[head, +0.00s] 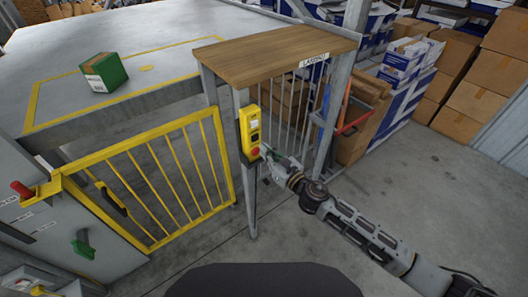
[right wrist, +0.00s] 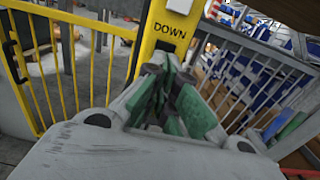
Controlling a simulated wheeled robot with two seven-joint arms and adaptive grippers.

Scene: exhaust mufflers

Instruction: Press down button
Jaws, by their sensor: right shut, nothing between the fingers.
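A yellow button box (head: 250,130) is mounted on the grey post under the wooden top, with a red button (head: 254,151) at its lower end. In the right wrist view the yellow panel (right wrist: 168,40) shows the word DOWN above a dark spot, and my fingers cover what lies below it. My right gripper (head: 266,150) is shut and empty, with its tip close beside the lower part of the box. In the right wrist view its green-padded fingers (right wrist: 172,95) point at the panel. I cannot tell whether they touch it. My left gripper is not in view.
A yellow barred gate (head: 150,180) stands left of the post. The wooden top (head: 275,55) is above the box. A green box (head: 103,72) lies on the grey platform (head: 150,40). Cardboard boxes (head: 478,105) are stacked at the right. The floor at the right is clear.

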